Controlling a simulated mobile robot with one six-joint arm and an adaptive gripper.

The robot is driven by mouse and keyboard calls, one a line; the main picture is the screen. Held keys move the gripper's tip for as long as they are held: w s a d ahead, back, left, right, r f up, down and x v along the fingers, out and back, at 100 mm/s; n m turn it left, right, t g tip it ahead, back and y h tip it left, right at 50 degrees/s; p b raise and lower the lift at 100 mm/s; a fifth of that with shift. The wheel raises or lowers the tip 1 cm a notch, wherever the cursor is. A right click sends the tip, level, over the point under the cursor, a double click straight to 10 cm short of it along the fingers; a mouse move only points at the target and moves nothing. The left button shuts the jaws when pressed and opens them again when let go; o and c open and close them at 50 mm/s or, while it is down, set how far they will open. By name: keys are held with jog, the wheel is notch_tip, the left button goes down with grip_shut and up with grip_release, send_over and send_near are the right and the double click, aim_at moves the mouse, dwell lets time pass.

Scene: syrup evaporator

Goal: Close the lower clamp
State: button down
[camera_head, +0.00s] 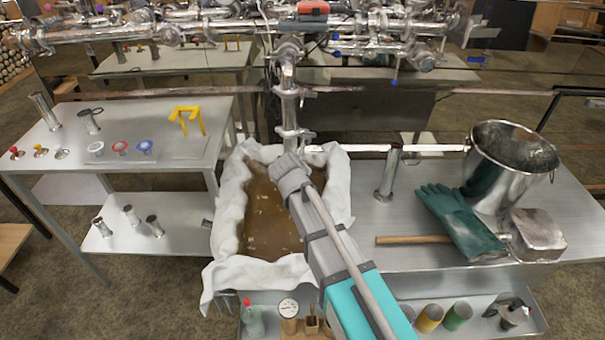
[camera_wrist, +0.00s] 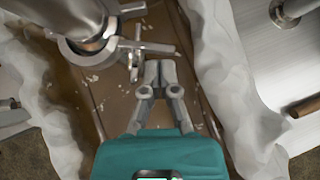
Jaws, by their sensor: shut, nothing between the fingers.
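The lower clamp (camera_wrist: 128,45) is a metal ring clamp with a bar-like handle, around the vertical steel pipe. In the wrist view it is at the upper left, with its handle sticking out to the right, just ahead of my fingertips. In the head view the clamp (camera_head: 292,135) sits low on the pipe (camera_head: 289,100), above the liquid-filled basin. My gripper (camera_wrist: 160,68) is shut and empty, beside the clamp's handle; whether it touches the handle I cannot tell. In the head view my arm hides the gripper's fingertips.
White cloth (camera_head: 232,200) lines the basin of brown liquid (camera_head: 262,215) below. A right-hand bench holds a steel pot (camera_head: 500,165), green gloves (camera_head: 458,220) and a mallet (camera_head: 540,235). A left table (camera_head: 60,160) holds fittings and a yellow bracket (camera_head: 187,120). More pipework crosses above.

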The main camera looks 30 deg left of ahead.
jog(key=s+a+f+p+v, duration=0.1)
jog(key=s+p+v, duration=0.1)
jog(key=p+v, duration=0.5)
jog(key=v, duration=0.5)
jog(key=shift+s+f, duration=0.25)
dwell(0.4)
